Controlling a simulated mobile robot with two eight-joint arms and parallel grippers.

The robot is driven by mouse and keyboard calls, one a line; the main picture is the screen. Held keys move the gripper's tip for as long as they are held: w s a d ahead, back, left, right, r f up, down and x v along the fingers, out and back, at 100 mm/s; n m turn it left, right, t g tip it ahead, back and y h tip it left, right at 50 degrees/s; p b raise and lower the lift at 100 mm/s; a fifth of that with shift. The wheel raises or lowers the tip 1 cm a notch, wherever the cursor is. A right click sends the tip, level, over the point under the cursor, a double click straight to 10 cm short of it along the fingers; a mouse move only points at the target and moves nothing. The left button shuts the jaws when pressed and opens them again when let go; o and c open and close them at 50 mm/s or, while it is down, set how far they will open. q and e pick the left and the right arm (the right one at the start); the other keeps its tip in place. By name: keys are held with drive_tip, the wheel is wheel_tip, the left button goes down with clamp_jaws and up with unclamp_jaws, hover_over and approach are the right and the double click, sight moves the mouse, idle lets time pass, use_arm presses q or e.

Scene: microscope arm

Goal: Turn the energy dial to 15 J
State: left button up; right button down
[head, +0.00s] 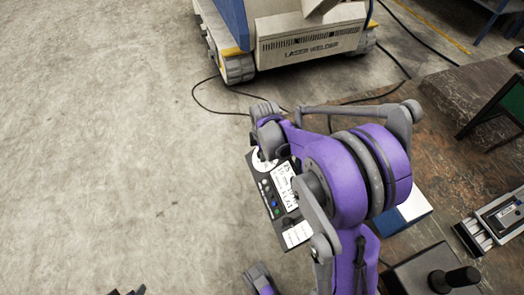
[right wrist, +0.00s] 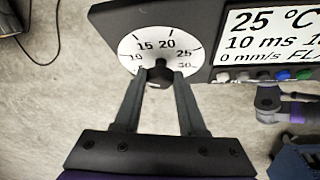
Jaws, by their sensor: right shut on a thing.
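The energy dial (right wrist: 140,52) is a white round face with black numbers on a dark control panel (right wrist: 205,30), seen close in the right wrist view. The numbers 15 and 20 are at its top, 10 at left and 25 at right. A black knob (right wrist: 160,70) is at its lower middle. The fingertips of my right gripper (right wrist: 162,77) are closed on both sides of the knob. Which number the knob points to cannot be made out. In the head view the dial (head: 262,159) is partly covered by my right arm. Dark tips, seemingly my left gripper (head: 128,292), barely show at the bottom edge.
A panel display (right wrist: 265,35) reads 25 °C and 10 ms, with coloured buttons below. A laser welder (head: 310,40) stands behind on the floor, with black cables around it. A worn brown table (head: 440,170) with equipment is at right. The floor at left is clear.

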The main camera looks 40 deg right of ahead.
drive_tip(key=m+t, duration=0.1)
drive_tip(key=m+h, duration=0.1)
drive_tip(key=m, duration=0.1)
drive_tip(key=shift+s+a+f+t+b, duration=0.1)
drive_tip(key=shift+s+a+t+b, duration=0.1)
drive_tip(key=shift+t+b, duration=0.2)
drive_tip(key=shift+a+m+t+h+b, duration=0.1)
drive_tip(key=shift+m+t+h+b, duration=0.35)
drive_tip(key=shift+m+h, duration=0.75)
drive_tip(key=shift+s+m, duration=0.1)
drive_tip(key=shift+m, duration=0.4)
drive_tip(key=shift+c, duration=2.4)
unclamp_jaws()
drive_tip(key=p+v, duration=0.3)
drive_tip(key=v, duration=0.7)
drive_tip(key=shift+s+r, duration=0.2)
drive_tip(key=shift+r, duration=0.15)
